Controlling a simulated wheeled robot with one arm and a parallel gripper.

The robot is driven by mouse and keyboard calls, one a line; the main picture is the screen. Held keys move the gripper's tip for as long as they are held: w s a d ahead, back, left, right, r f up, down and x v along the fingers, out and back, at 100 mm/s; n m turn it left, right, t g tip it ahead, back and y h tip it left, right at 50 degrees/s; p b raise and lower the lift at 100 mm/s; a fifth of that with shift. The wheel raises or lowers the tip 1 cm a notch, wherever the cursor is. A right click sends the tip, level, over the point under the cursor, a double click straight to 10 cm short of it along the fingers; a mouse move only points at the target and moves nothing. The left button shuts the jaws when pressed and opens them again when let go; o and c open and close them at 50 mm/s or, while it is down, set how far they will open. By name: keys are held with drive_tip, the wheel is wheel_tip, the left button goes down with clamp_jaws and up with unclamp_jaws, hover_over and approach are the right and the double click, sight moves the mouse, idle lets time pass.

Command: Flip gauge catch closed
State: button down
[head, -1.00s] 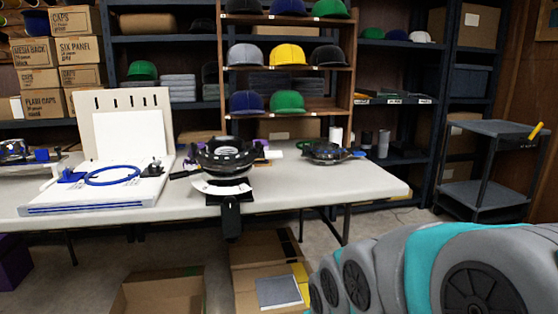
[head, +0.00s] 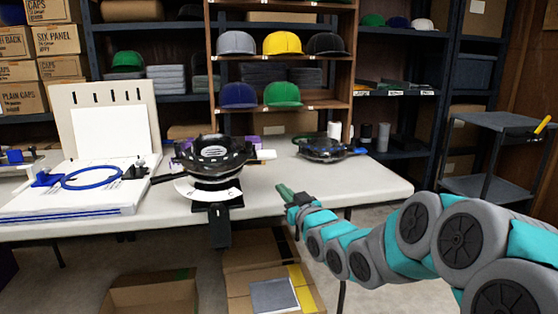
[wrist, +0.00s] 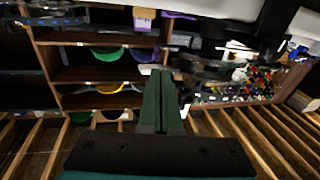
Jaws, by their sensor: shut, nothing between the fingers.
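The cap gauge (head: 215,155), a black ring-shaped fixture on a stand, is at the front edge of the white table. A curved white scale plate (head: 190,188) lies beneath its ring. A small white tab (head: 265,154) sticks out on its right side; I cannot tell whether this is the catch or how the catch stands. My gripper (head: 284,190) is to the right of the gauge, at the table's front edge, apart from it. Its green fingers, also in the wrist view (wrist: 162,100), are shut and empty. Dark fixture parts show beyond them, hard to make out.
A second round black fixture (head: 325,148) lies on the table behind my gripper. A white board with a blue hoop (head: 90,177) is at the left. The cap shelf (head: 280,60) stands behind the table. Open boxes (head: 270,285) are on the floor below. The right table end is clear.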

drive_tip(key=shift+w+d+r+t, duration=0.15)
drive_tip(key=shift+w+r+t, duration=0.35)
drive_tip(key=shift+w+r, duration=0.1)
drive_tip(key=p+x, duration=0.2)
drive_tip(key=x, duration=1.2)
drive_tip(key=shift+a, duration=0.2)
drive_tip(key=shift+r, duration=0.1)
drive_tip(key=shift+w+d+r, duration=0.1)
drive_tip(key=shift+w, duration=0.3)
drive_tip(key=w+d+b+v, duration=0.1)
drive_tip(key=d+b+v, duration=0.1)
drive_tip(key=v, duration=1.1)
drive_tip(key=shift+s+d+y, duration=0.15)
drive_tip(key=shift+s+y, duration=0.2)
drive_tip(key=shift+y, duration=0.05)
